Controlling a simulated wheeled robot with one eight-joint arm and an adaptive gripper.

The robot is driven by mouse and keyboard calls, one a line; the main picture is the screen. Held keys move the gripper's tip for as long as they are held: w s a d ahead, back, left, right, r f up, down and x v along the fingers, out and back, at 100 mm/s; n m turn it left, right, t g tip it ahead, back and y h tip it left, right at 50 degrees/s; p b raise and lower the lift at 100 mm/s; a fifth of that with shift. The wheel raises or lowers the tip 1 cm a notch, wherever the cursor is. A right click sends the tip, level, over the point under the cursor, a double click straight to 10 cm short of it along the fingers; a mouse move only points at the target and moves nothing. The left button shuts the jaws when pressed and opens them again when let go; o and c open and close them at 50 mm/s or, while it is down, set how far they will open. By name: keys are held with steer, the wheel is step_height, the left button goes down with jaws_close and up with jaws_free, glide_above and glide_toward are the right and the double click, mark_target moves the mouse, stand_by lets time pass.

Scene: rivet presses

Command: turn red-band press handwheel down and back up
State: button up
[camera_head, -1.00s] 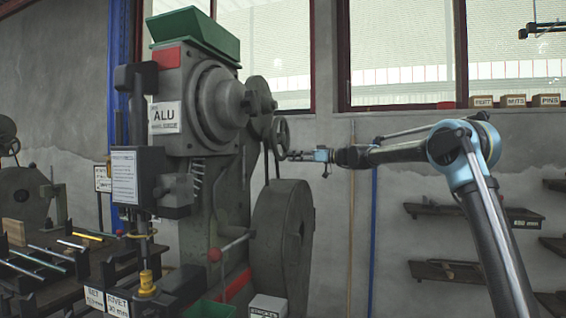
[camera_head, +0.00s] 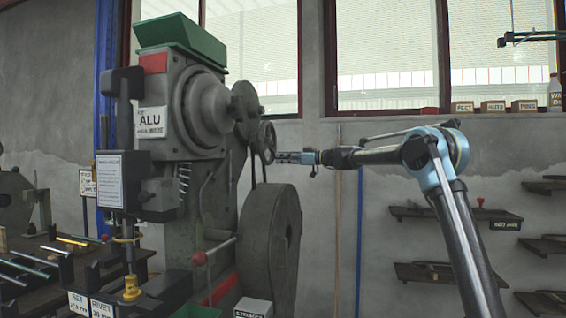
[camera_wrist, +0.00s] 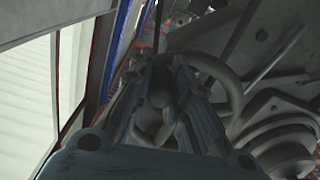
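The grey-green press (camera_head: 190,100) has a red band (camera_head: 153,63) near its top and an ALU label. Its small spoked handwheel (camera_head: 267,136) is on the right side, above the big flywheel (camera_head: 270,235). My gripper (camera_head: 278,157) reaches in from the right, its fingertips at the handwheel's lower right edge. In the wrist view, my gripper's fingers (camera_wrist: 168,85) lie on both sides of a dark rounded piece (camera_wrist: 160,97), apparently the handwheel's handle. The curved rim (camera_wrist: 232,80) shows beside them. Whether the fingers press on the piece is unclear.
A bench (camera_head: 85,275) with rods is at left. Wall shelves (camera_head: 450,215) are behind my arm at right. Windows are behind.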

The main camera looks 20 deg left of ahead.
steer(key=o, duration=0.4)
steer(key=shift+w, duration=0.2)
steer(key=shift+c, duration=0.2)
steer(key=shift+s+d, duration=0.1)
steer(key=shift+d, duration=0.05)
steer(key=w+d, duration=0.1)
steer(key=d, duration=1)
steer(key=shift+d, duration=0.4)
steer(key=shift+w+f, duration=0.1)
